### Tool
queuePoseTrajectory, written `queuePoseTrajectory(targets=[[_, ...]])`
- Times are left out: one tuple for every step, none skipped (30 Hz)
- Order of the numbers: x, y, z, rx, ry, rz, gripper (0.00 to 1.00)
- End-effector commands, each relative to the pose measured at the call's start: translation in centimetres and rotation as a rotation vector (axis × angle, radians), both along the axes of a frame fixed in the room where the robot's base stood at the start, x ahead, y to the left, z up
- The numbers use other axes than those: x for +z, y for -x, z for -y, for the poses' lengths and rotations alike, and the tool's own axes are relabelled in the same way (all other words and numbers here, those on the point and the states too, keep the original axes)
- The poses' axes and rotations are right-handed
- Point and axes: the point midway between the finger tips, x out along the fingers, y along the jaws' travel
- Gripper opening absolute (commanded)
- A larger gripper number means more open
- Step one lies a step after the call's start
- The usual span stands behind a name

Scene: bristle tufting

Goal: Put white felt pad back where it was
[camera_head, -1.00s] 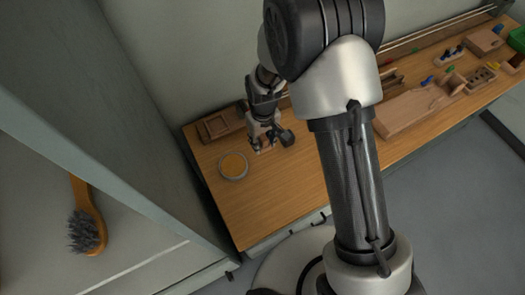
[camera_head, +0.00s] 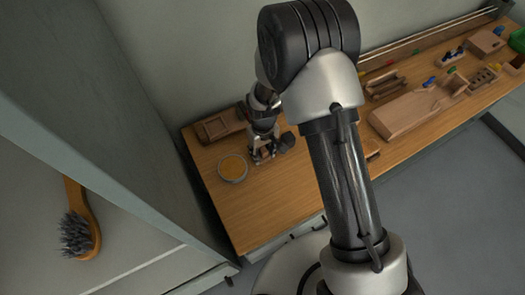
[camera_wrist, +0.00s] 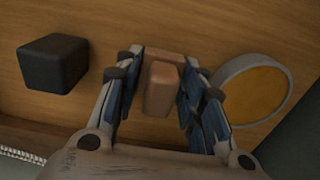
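I cannot make out a white felt pad in any view. My gripper (camera_head: 262,160) is low over the left part of the bench; it also shows in the wrist view (camera_wrist: 163,58). Its two fingers stand apart, on either side of a small brownish block (camera_wrist: 161,90). A wider piece of similar colour shows behind that block, between the fingertips. I see a thin gap at the left finger; contact at the right finger is unclear. The gripper hides most of the block in the head view.
A round dish with a yellow-orange inside (camera_head: 232,168) is left of my gripper, and a black block (camera_wrist: 52,63) is on its other side. A wooden tray (camera_head: 214,127) lies behind. Wooden fixtures (camera_head: 408,108) fill the right bench. A brush (camera_head: 80,230) is at far left.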

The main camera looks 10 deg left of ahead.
Motion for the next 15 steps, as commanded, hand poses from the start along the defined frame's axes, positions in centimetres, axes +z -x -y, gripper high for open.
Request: queuePoseTrajectory(targets=[[0.04,0.0,0.0,0.0,0.0,0.0,0.42],[0.04,0.0,0.0,0.0,0.0,0.0,0.44],[0.05,0.0,0.0,0.0,0.0,0.0,0.47],[0.05,0.0,0.0,0.0,0.0,0.0,0.49],[0.05,0.0,0.0,0.0,0.0,0.0,0.51],[0.06,0.0,0.0,0.0,0.0,0.0,0.53],[0.06,0.0,0.0,0.0,0.0,0.0,0.55],[0.06,0.0,0.0,0.0,0.0,0.0,0.55],[0.06,0.0,0.0,0.0,0.0,0.0,0.55],[0.06,0.0,0.0,0.0,0.0,0.0,0.55],[0.06,0.0,0.0,0.0,0.0,0.0,0.55],[0.06,0.0,0.0,0.0,0.0,0.0,0.55],[0.06,0.0,0.0,0.0,0.0,0.0,0.55],[0.06,0.0,0.0,0.0,0.0,0.0,0.55],[0.08,0.0,0.0,0.0,0.0,0.0,0.55]])
